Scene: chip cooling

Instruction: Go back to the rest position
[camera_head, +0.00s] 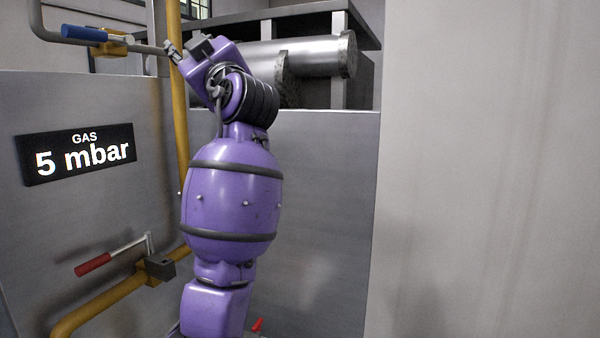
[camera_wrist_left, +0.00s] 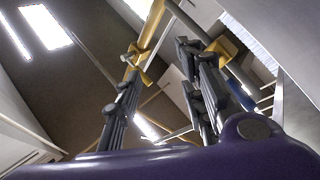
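My left arm is purple and rises from the bottom middle of the head view. Its gripper (camera_head: 173,52) is at the upper left, close to the yellow vertical pipe and the grey pipe beside it. In the left wrist view the two dark fingers of the left gripper (camera_wrist_left: 160,55) stand well apart, with nothing held between them. Yellow pipe parts (camera_wrist_left: 150,35) show beyond the fingertips; I cannot tell how far away they are. My right gripper is not in view.
A blue-handled valve (camera_head: 85,33) is left of the gripper. A red-handled valve (camera_head: 95,264) on yellow pipe is below the "GAS 5 mbar" sign (camera_head: 75,154). Metal cylinders (camera_head: 310,57) lie behind the arm. A pale wall (camera_head: 490,170) fills the right side.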

